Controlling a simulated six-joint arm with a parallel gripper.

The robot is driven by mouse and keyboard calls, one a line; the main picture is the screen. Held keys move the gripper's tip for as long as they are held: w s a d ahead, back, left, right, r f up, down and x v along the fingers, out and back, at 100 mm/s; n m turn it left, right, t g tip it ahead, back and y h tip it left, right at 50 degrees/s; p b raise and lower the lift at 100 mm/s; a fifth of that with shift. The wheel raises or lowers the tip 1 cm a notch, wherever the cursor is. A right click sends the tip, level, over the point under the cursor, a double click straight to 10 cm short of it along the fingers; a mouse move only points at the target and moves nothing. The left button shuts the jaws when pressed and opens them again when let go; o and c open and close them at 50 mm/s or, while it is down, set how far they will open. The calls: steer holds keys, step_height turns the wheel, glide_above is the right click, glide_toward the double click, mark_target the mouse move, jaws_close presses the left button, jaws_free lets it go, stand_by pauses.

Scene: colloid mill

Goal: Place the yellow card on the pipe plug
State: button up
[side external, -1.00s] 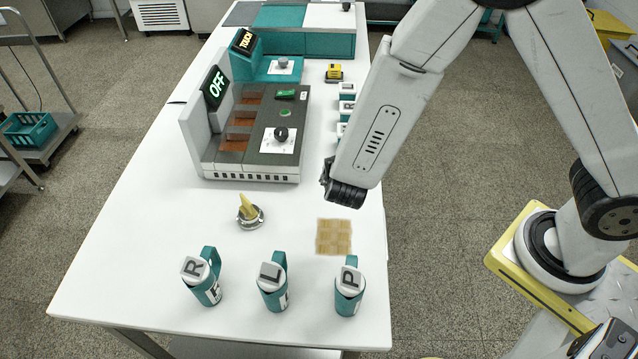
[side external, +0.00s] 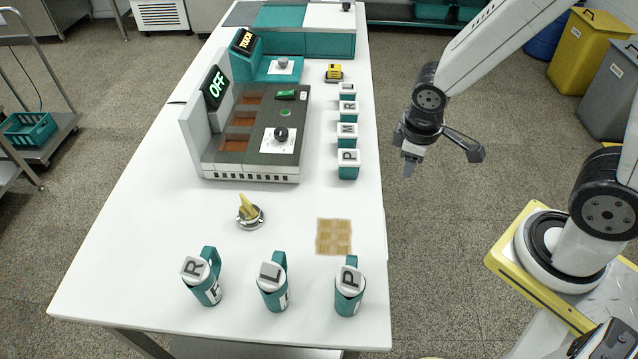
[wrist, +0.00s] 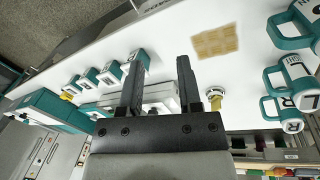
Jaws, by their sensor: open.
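A round metal fitting (side external: 252,220), which looks like the pipe plug, sits on the white table in front of the grey machine. A yellow upright piece (side external: 246,206) stands at its centre; I cannot tell if it is a card or a handle. Both show in the wrist view as a fitting with a yellow part (wrist: 215,97) near the right fingertip. Another small yellow item (side external: 335,71) rests on a dark base at the far end of the table. It may be the yellow card. My gripper (side external: 409,168) is open and empty, right of the table edge, above the floor in the picture.
Several teal lidded jars (side external: 348,165) line the table's right edge. Three teal mugs (side external: 272,288) stand along the front. A tan gridded patch (side external: 334,237) lies flat on the table. The grey machine (side external: 270,140) shows OFF. The table is clear around the fitting.

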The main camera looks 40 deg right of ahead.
steer(key=m, duration=0.1)
steer(key=r+m+t+y, duration=0.1)
steer(key=m, duration=0.1)
steer(key=r+m, duration=0.1)
steer(key=m, duration=0.1)
steer(key=shift+w+d+r+y, duration=0.1)
steer(key=shift+d+r+y, duration=0.05)
steer(key=shift+d+y, duration=0.15)
stand_by(0.9)
